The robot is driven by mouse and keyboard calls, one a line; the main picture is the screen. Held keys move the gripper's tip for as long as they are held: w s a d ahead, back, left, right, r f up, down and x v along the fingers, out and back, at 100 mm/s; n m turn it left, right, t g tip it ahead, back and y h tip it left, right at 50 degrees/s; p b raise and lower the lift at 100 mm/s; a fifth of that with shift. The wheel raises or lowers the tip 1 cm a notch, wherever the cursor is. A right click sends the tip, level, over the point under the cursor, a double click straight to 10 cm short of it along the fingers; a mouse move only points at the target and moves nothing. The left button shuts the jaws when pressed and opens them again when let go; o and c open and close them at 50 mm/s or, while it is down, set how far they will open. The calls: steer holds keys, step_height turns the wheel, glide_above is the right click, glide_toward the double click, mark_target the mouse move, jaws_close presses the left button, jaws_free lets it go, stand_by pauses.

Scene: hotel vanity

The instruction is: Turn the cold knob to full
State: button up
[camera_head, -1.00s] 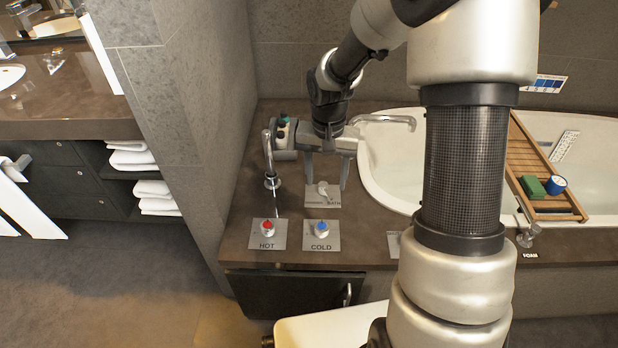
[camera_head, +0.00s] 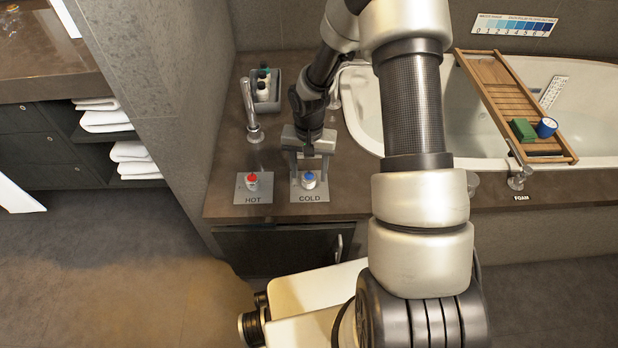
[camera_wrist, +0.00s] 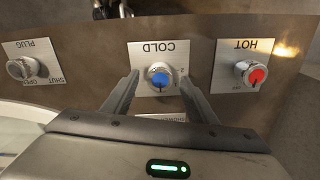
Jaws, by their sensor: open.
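The cold knob (camera_head: 308,180) has a blue cap and a silver base and stands on a metal plate marked COLD (camera_head: 312,196). It also shows in the wrist view (camera_wrist: 159,77), where the plate's lettering is upside down. My gripper (camera_head: 309,168) is open, with one finger on each side of the cold knob. In the wrist view my gripper (camera_wrist: 158,88) has a gap between each finger and the knob. I cannot tell how far down the fingertips reach beside it.
The red-capped hot knob (camera_head: 252,182) stands to the left on its own plate. A plug knob (camera_wrist: 22,68) shows in the wrist view. A chrome spout (camera_head: 252,112) and a grey caddy of bottles (camera_head: 262,92) are behind. The wooden bath tray (camera_head: 500,95) lies across the tub.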

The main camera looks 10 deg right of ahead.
steer(key=shift+f, duration=1.05)
steer(key=c, duration=1.1)
